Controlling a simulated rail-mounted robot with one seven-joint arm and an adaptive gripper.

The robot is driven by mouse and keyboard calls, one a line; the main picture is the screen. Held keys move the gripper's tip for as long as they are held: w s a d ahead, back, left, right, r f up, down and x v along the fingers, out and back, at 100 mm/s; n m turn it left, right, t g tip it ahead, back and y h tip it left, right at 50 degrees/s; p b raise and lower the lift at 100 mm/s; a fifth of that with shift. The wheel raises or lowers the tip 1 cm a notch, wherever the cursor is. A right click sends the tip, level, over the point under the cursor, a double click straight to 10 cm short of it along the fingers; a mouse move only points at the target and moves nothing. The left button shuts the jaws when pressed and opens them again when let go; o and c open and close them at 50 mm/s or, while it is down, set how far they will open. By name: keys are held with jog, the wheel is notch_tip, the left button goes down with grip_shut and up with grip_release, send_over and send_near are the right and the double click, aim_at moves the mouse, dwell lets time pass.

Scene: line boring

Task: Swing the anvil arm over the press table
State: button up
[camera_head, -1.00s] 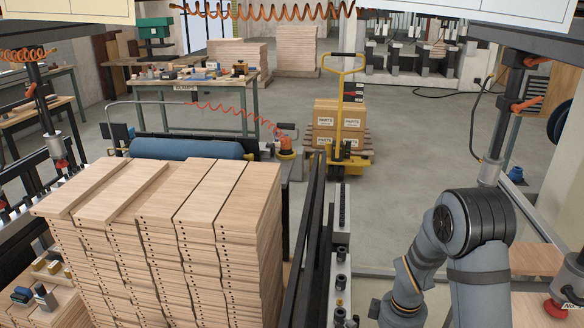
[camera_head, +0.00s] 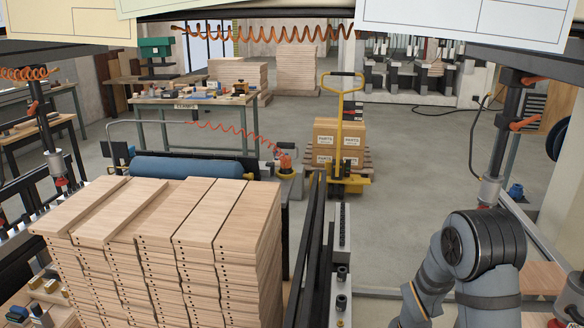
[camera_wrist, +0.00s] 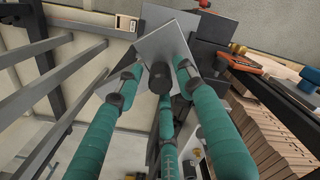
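My gripper is not visible in the head view, where my grey arm (camera_head: 470,262) bends at the lower right. In the wrist view, long teal padded rods with black joints, seemingly the fingers of my gripper (camera_wrist: 162,88), reach up from the bottom edge. Their tips are near a tilted silver plate (camera_wrist: 165,45) and a round black knob (camera_wrist: 160,78). I cannot tell whether they touch or how far the fingers are closed. I cannot pick out the anvil arm or press table with certainty in either view.
A tall stack of wooden boards (camera_head: 150,225) stands at the left front, beside a blue roller (camera_head: 190,167). Dark rails (camera_head: 310,255) run up the middle. A yellow pallet truck (camera_head: 342,180) with cartons stands behind. Grey floor is open at centre right. White panels (camera_head: 460,20) hang overhead.

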dwell(0.3)
jog(key=shift+r+p, duration=4.35)
jog(key=shift+r, duration=0.9)
notch_tip(320, 180, down, 9)
jog(key=b, duration=0.7)
jog(key=shift+r, duration=0.15)
jog(key=shift+r, duration=0.15)
